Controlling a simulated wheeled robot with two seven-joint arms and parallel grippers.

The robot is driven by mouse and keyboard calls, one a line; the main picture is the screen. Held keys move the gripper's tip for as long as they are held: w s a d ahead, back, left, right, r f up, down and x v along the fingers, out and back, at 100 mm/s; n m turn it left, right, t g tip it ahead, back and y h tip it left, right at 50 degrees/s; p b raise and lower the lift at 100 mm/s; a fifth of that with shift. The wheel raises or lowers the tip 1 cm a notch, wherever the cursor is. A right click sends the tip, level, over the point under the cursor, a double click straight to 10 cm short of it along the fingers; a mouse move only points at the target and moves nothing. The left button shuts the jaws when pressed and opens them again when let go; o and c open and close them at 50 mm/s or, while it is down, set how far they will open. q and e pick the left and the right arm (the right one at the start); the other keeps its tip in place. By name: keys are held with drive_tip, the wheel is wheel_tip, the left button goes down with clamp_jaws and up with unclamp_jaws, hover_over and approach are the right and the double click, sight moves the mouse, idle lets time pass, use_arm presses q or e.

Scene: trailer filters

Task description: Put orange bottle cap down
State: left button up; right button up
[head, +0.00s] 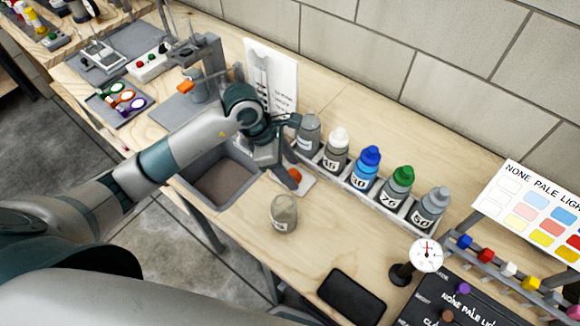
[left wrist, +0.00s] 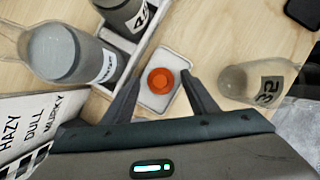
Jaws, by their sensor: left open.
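The orange bottle cap (head: 295,175) rests on a small pale square pad (head: 305,187) on the bench. In the left wrist view the orange cap (left wrist: 161,80) lies on the pad (left wrist: 152,101) between my open fingers, with gaps on both sides. My left gripper (head: 292,172) is open and reaches down over the pad. In the left wrist view its two fingers (left wrist: 163,98) show apart and empty. An uncapped bottle (head: 284,214) with cloudy contents stands nearby; its label reads 32 in the left wrist view (left wrist: 262,82). My right gripper is not in view.
A rack (head: 351,180) holds several bottles, some with white, blue and green caps, right of my gripper. A grey sink-like bin (head: 223,190) lies to the left. A black slab (head: 351,297) and a gauge (head: 426,255) stand at the front right. Bench around the loose bottle is clear.

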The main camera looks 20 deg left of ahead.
sight(293, 171)
use_arm(q)
drive_tip(key=p+v, duration=0.2)
drive_tip(key=v, duration=0.2)
drive_tip(key=p+v, duration=0.2)
drive_tip(key=v, duration=0.6)
drive_tip(key=shift+p, duration=0.4)
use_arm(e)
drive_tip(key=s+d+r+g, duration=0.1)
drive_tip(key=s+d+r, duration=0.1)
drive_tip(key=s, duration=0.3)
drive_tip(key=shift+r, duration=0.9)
use_arm(q)
drive_tip(key=shift+s, duration=0.15)
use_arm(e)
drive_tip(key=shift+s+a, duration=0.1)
